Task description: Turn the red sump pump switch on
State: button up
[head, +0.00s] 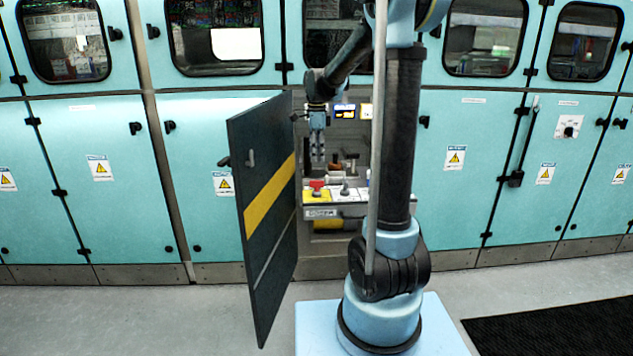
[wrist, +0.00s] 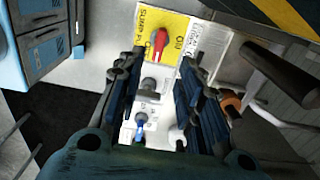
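The red sump pump switch (wrist: 161,44) sits on a yellow labelled plate (wrist: 177,24) in the wrist view. In the head view the red switch (head: 317,185) is at the left end of a panel inside an open cabinet. My gripper (wrist: 160,72) is open, with its two fingers apart and nothing held between them. The red switch shows just beyond the fingertips, apart from them. In the head view my gripper (head: 318,160) hangs pointing down above the red switch; the exact gap is hard to tell.
A grey switch (wrist: 149,84) and a blue switch (wrist: 140,120) sit on white plates beside the red one. The dark cabinet door (head: 262,225) with a yellow stripe stands open left of my gripper. A brown handle (head: 351,164) stands behind the panel.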

aim_at(317, 188)
notch_tip(317, 188, down, 11)
jog(key=shift+r, duration=0.15)
dwell(0.4)
grip_shut()
